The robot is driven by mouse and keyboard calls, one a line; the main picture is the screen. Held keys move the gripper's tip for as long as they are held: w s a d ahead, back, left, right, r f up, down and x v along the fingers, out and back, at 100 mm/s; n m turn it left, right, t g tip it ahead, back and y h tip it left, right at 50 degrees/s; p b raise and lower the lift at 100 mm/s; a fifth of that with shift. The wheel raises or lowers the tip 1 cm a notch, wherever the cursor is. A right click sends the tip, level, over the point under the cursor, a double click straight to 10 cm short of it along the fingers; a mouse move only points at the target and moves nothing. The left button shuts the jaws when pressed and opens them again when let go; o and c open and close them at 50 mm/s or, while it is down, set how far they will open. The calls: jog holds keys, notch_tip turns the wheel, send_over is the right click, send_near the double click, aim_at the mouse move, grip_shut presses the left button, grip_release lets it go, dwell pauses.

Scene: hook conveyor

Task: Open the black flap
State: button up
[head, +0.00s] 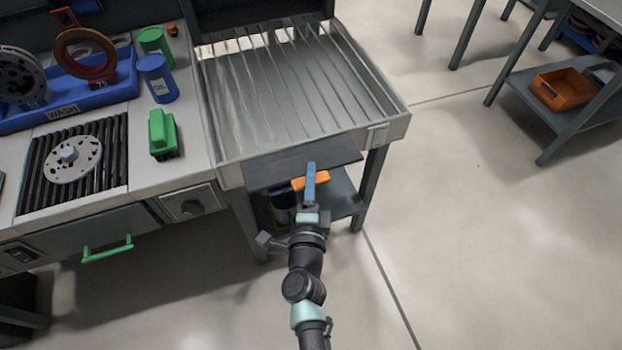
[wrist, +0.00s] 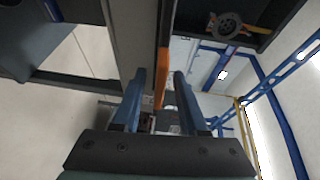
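The black flap (head: 275,169) is a dark flat panel along the front edge below the slatted metal bed. An orange handle (head: 299,184) sits at its lower front edge, partly covered by my gripper in the head view. My gripper (head: 311,168) has blue fingers and is at the handle. In the wrist view, my two blue fingers (wrist: 160,75) are apart, with the orange handle (wrist: 160,85) showing between them and a gap on each side. I cannot tell whether the handle is fully within their reach or touching a finger.
The slatted bed (head: 375,120) stands on grey legs with a lower shelf (head: 342,190). To the left is a bench with a blue tray (head: 110,93), a green brush (head: 161,132) and a green drawer handle (head: 107,249). An orange bin (head: 563,90) sits far right. Front floor is open.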

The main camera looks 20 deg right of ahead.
grip_shut()
dwell(1.3)
